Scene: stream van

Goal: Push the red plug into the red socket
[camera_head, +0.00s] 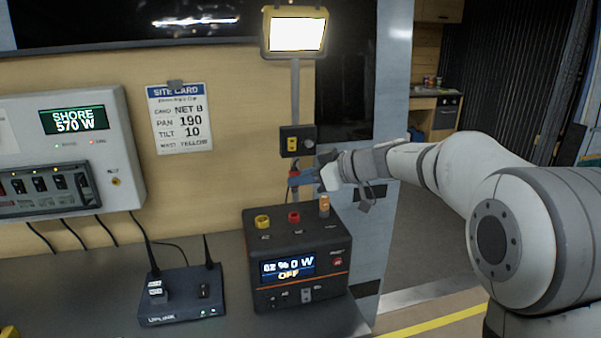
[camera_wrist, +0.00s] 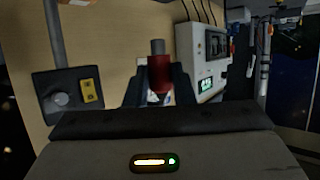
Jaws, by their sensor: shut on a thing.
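The red plug (camera_wrist: 159,73) is held between the fingers of my gripper (camera_wrist: 158,90) in the wrist view, with its grey tip pointing up in that picture. In the head view my gripper (camera_head: 301,178) is above the black power box (camera_head: 290,242), and only a little of the plug's red shows at the fingers. The red socket (camera_head: 294,217) is on top of the box, below the gripper, with a clear gap between them. A yellow socket (camera_head: 262,221) is left of it. An orange-topped post (camera_head: 324,204) stands to its right.
A grey lamp pole (camera_head: 295,95) with a small switch box (camera_head: 297,141) rises behind the gripper. A black router (camera_head: 181,295) with two upright antennas stands left of the power box. A white panel (camera_head: 75,150) hangs on the wall. The bench is clear at the front.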

